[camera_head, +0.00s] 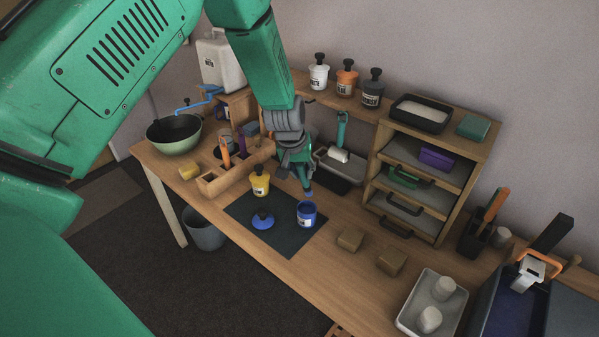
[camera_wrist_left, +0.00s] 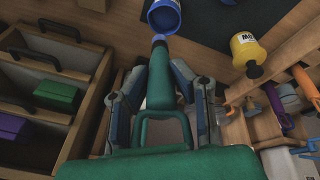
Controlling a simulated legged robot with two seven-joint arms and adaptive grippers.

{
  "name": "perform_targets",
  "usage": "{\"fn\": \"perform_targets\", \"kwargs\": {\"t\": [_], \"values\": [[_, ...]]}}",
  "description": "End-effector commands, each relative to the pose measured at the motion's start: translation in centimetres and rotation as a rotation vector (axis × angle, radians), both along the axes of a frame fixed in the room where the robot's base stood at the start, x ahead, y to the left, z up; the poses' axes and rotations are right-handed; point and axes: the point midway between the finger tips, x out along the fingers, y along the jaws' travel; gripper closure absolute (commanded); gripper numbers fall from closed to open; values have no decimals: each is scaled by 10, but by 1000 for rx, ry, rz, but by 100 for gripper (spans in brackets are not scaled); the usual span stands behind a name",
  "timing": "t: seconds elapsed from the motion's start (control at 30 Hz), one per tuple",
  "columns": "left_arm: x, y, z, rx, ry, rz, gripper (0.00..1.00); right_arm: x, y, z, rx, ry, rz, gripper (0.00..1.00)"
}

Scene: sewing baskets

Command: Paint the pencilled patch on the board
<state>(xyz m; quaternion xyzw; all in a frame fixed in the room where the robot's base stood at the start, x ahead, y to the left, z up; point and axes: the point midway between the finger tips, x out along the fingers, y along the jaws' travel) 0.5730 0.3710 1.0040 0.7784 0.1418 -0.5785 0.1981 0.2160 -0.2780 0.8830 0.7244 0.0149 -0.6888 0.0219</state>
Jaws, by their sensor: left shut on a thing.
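My left gripper (camera_head: 300,172) is above the table and shut on a slim green-handled tool (camera_wrist_left: 157,75), seemingly a brush. The blue tip (camera_wrist_left: 159,40) of the tool points down, close to the open blue paint pot (camera_head: 307,213), just behind its rim in the head view. The pot shows at the top of the left wrist view (camera_wrist_left: 165,18). A blue lid with a dark knob (camera_head: 262,219) lies beside the pot on a dark mat (camera_head: 285,240). I cannot make out the board or a pencilled patch. My right gripper is not in view.
A yellow pot (camera_head: 260,186) stands at the mat's back edge. A wooden caddy (camera_head: 213,186) is left of it, and a roller tray (camera_head: 345,170) is behind. A drawer rack (camera_head: 440,160), two brown blocks (camera_head: 350,239) and a grey tray (camera_head: 405,318) lie rightward.

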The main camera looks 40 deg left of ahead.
Motion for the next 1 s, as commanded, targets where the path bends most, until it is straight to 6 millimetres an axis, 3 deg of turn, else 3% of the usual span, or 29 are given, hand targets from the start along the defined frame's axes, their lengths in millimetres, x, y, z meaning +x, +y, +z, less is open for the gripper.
{"fn": "perform_targets", "kwargs": {"t": [0.37, 0.7, 1.0], "values": [[1, 8, -42, -9, 1, 1, 100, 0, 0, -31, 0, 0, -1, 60], [1, 4, -73, -5, 2, -1, 100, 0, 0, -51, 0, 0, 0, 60], [1, 3, -84, -4, 1, -1, 100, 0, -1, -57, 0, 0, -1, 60]]}}
